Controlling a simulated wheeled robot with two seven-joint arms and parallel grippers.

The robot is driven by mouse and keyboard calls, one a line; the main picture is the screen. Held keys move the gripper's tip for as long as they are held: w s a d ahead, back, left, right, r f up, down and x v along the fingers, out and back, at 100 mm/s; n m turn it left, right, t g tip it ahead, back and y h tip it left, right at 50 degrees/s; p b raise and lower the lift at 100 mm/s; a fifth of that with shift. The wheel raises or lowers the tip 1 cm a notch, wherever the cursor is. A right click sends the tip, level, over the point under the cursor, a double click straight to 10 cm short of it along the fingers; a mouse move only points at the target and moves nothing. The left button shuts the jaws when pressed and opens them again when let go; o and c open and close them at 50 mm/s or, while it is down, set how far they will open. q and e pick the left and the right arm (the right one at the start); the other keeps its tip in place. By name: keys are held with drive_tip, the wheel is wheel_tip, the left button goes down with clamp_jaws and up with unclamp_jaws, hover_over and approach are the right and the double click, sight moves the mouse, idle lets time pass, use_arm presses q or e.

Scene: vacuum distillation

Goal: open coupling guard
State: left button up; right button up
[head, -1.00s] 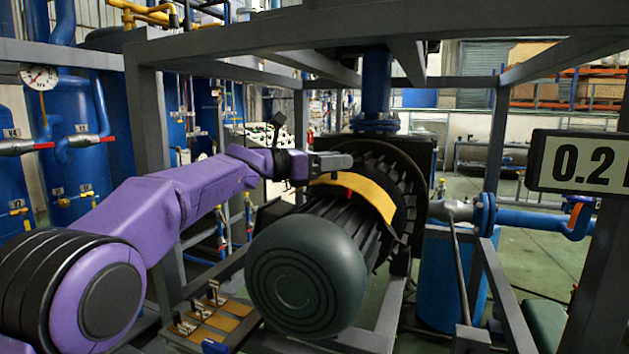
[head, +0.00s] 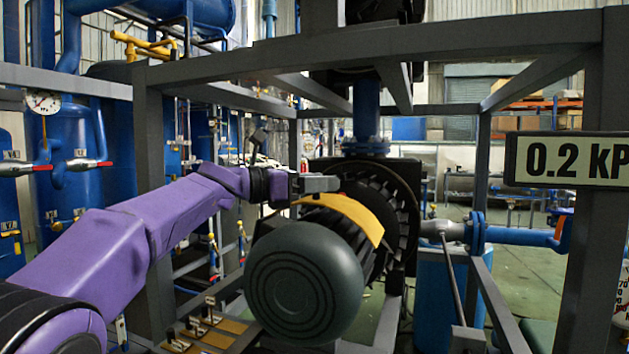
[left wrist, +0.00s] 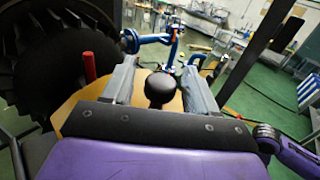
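The coupling guard (head: 350,212) is a curved yellow plate over the top of the ribbed coupling, between the dark green motor end (head: 303,282) and the black bladed wheel (head: 385,210). In the left wrist view the guard (left wrist: 80,103) carries a round black knob (left wrist: 160,88). A red peg (left wrist: 89,66) stands to its left. My left gripper (head: 328,184) is at the guard's upper edge. In the left wrist view, its open fingers (left wrist: 160,85) stand on either side of the knob, with visible gaps. The fingers hide the knob in the head view. My right gripper is not visible.
Grey frame beams (head: 380,42) cross above the motor, and a post (head: 150,200) stands beside my left arm. A 0.2 kPa display (head: 570,160) is at the right. A blue pipe (head: 520,236) runs right from the machine. Open green floor lies beyond.

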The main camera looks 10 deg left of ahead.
use_arm(q)
drive_tip(key=shift+w, duration=0.1)
drive_tip(key=b+v, duration=0.4)
drive_tip(key=v, duration=0.5)
drive_tip(key=shift+s+a+f+b, duration=0.2)
drive_tip(key=shift+a+b, duration=0.1)
drive_tip(key=shift+b, duration=0.1)
drive_tip(key=shift+s+a+r, duration=0.15)
drive_tip(key=shift+s+a, duration=0.05)
drive_tip(key=shift+a, duration=0.1)
